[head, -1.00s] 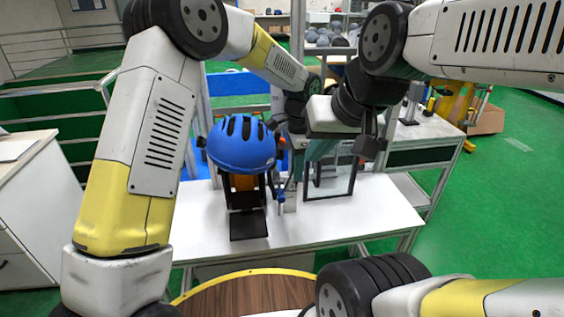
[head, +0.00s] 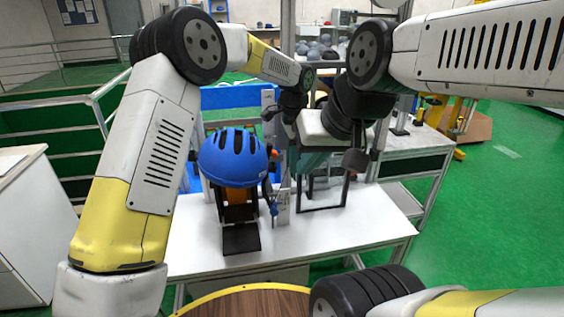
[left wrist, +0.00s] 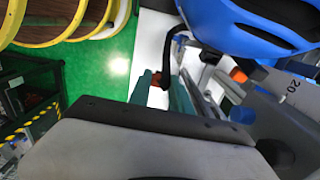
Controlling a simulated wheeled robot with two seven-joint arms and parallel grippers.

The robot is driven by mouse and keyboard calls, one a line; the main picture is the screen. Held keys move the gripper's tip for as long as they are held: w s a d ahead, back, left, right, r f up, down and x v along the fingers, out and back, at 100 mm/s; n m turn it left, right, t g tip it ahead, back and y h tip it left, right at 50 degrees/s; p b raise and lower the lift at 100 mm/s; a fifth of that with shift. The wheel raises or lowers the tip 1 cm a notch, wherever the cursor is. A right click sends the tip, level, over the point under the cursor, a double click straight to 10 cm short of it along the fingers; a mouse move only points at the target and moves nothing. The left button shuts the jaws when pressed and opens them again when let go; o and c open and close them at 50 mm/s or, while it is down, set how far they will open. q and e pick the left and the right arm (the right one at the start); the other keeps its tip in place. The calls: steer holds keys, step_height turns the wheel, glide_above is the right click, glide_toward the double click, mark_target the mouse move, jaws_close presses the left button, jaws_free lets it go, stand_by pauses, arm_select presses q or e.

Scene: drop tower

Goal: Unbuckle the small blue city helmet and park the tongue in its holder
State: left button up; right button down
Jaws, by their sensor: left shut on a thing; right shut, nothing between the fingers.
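The blue helmet (head: 232,157) sits on a headform with an orange part (head: 236,195), on a black stand on the white table. In the left wrist view the helmet (left wrist: 255,22) fills the upper right, and a black strap (left wrist: 170,45) hangs from it. My left gripper (left wrist: 162,85) is shut on a small red-orange piece (left wrist: 157,79) by the strap, apparently the buckle tongue. In the head view its fingers are largely hidden beside the helmet. I cannot make out the tongue holder clearly.
A grey post with a "20" mark (left wrist: 285,100) is close to my left gripper. The table's front right is clear. A round wooden top (head: 250,302) is nearest me.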

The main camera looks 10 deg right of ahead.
arm_select(q)
steer(key=w+d+r, duration=0.1)
steer(key=w+r, duration=0.4)
stand_by(0.6)
steer(key=shift+w+a+f, duration=0.1)
steer(key=shift+w+a+f, duration=0.35)
steer(key=shift+w+a, duration=0.1)
steer(key=shift+a, duration=0.25)
steer(key=shift+w+a+f, duration=0.3)
steer(key=shift+w+a, duration=0.2)
steer(key=shift+a, duration=0.2)
steer(key=shift+w+a+f, duration=0.35)
steer(key=shift+w+a, duration=0.1)
steer(key=shift+a, duration=0.25)
steer(key=shift+a+f, duration=0.1)
steer(key=shift+f, duration=0.2)
steer(key=shift+a+f, duration=0.1)
steer(key=shift+f, duration=0.4)
steer(key=shift+a+f, duration=0.2)
steer(key=shift+f, duration=0.55)
steer(key=shift+a+f, duration=0.2)
steer(key=shift+f, duration=0.5)
stand_by(1.9)
steer(key=o, duration=1.1)
steer(key=shift+c, duration=0.2)
